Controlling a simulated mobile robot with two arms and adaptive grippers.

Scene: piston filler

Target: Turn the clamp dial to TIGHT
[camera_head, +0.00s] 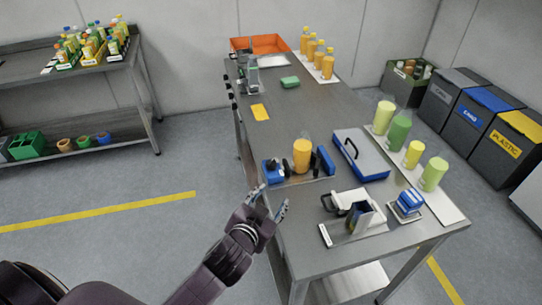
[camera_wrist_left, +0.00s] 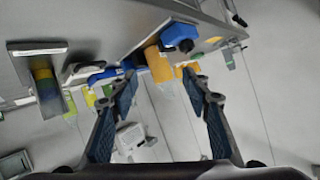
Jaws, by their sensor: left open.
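A clamp stands near the front left edge of the metal table, with a blue block and dark dial (camera_head: 272,170) at its left end and a blue jaw (camera_head: 325,161) at its right. An orange bottle (camera_head: 302,155) stands upright between them. In the left wrist view the blue dial part (camera_wrist_left: 180,36) is at the top, beside the orange bottle (camera_wrist_left: 158,64). The dial's marking is too small to read. My left gripper (camera_head: 268,201) is open and empty, apart from the clamp and just off the table's left edge. Its fingers (camera_wrist_left: 161,82) spread wide in the wrist view. My right gripper is out of view.
A blue case (camera_head: 362,158) lies right of the clamp. Yellow and green bottles (camera_head: 399,131) line the right edge. The table middle (camera_head: 290,110) is mostly clear.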

